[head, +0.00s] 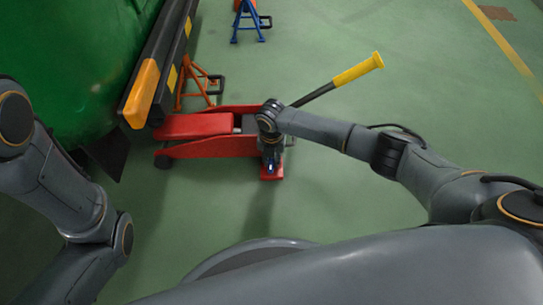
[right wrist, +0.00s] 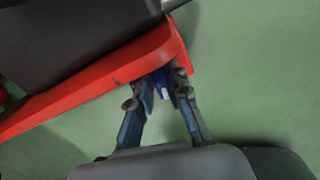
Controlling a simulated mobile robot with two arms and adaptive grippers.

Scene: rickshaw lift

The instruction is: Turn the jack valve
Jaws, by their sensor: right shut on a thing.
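The red floor jack (head: 195,127) sits on the green floor, partly under the green vehicle. Its black handle with a yellow grip (head: 357,70) slants up to the right. My right gripper (head: 271,166) points down at the jack's near right end. In the right wrist view, the red side of the jack (right wrist: 95,82) runs across the upper left, and my right gripper (right wrist: 164,84) is closed at its end. It is shut on the jack valve, which the fingers mostly hide; a small blue part shows between them. My left arm shows at the left, but its gripper is out of view.
The green vehicle (head: 75,55) with a dark side bar (head: 165,60) tipped in orange stands at the left. An orange stand (head: 193,85) is behind the jack, and a blue stand (head: 248,22) is farther back. The floor at the right is clear.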

